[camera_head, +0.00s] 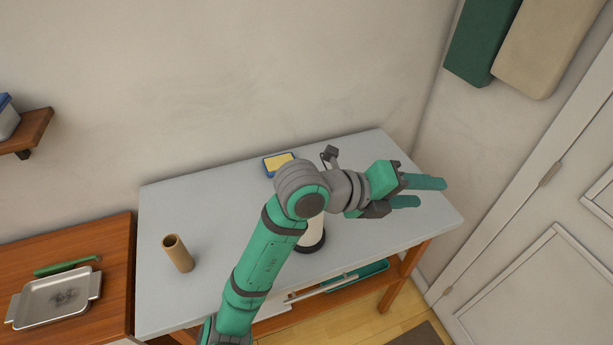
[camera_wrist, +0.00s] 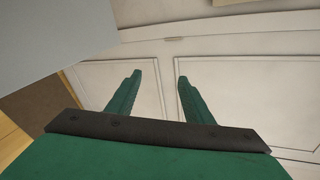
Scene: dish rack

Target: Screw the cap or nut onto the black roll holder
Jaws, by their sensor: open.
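The black roll holder's dark round base (camera_head: 311,248) shows on the grey table below my arm. A white roll (camera_head: 314,232) stands on it. My arm hides the upper part of the holder, so I cannot tell what is at its top. I cannot make out a cap or nut in either view. My gripper (camera_head: 430,192) is open and empty, to the right of the holder and above the table's right end. In the wrist view its two green fingers (camera_wrist: 160,76) are apart with nothing between them, and they point toward the white door.
A cardboard tube (camera_head: 178,254) stands on the grey table (camera_head: 210,200) at the left. A blue and yellow sponge (camera_head: 279,165) lies near the back edge. A wooden counter (camera_head: 112,250) with a metal tray (camera_head: 54,298) is at far left. A white door (camera_head: 540,240) stands at the right.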

